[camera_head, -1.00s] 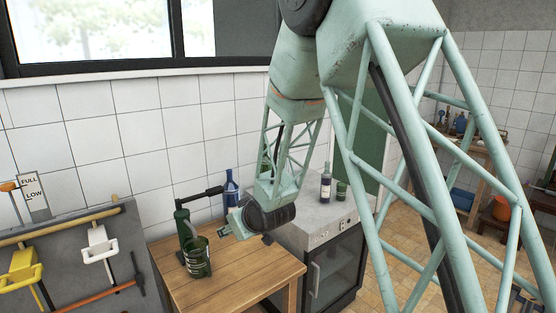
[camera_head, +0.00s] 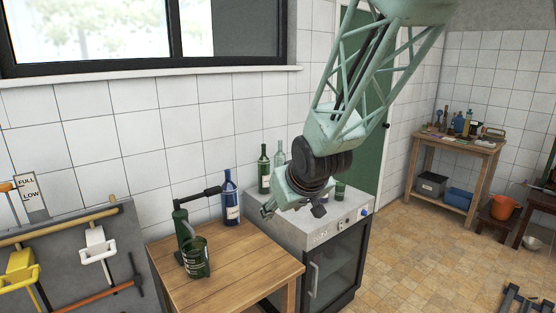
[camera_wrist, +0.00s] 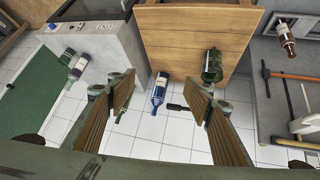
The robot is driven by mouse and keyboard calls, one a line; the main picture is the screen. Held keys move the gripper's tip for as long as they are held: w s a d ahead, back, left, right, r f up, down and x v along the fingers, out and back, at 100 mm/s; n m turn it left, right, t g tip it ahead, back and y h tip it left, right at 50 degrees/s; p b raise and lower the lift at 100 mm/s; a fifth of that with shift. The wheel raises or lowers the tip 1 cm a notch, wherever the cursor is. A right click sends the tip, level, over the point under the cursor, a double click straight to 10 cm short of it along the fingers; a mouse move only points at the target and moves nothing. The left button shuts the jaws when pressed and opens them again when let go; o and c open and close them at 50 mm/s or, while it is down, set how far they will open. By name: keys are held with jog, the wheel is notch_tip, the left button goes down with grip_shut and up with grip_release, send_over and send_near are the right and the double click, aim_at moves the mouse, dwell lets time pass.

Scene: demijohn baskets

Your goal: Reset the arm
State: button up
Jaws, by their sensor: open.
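My gripper (camera_head: 293,208) hangs from my mint-green lattice arm above the grey cabinet beside the wooden table. In the wrist view its two wooden-faced fingers (camera_wrist: 160,97) stand wide apart with nothing held between them. Beyond the gap, a blue bottle (camera_wrist: 159,92) shows in that view, well away from the fingers. In the head view, the blue bottle (camera_head: 230,198) stands at the back of the table.
The wooden table (camera_head: 235,275) holds a green glass container (camera_head: 196,258) and a dark green device with a black lever (camera_head: 183,228). The grey cabinet (camera_head: 330,250) carries several bottles, including a green one (camera_head: 264,170). A workbench (camera_head: 455,145) stands far right; the floor between is clear.

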jog(key=s+d+r+m+g+h, duration=0.1)
jog(key=s+d+r, duration=0.2)
jog(key=s+d, duration=0.5)
jog(key=s+d+r+m+g+h, duration=0.15)
jog(key=s+d+r, duration=0.25)
jog(key=s, duration=0.9)
jog(key=s+d+r+m, duration=0.25)
jog(key=s+d, duration=0.35)
jog(key=s, duration=0.4)
jog(key=s+d+g, duration=0.1)
jog(key=s+d, duration=0.1)
jog(key=s, duration=1.3)
jog(key=shift+s+m+g, duration=0.3)
jog(key=shift+g, duration=0.05)
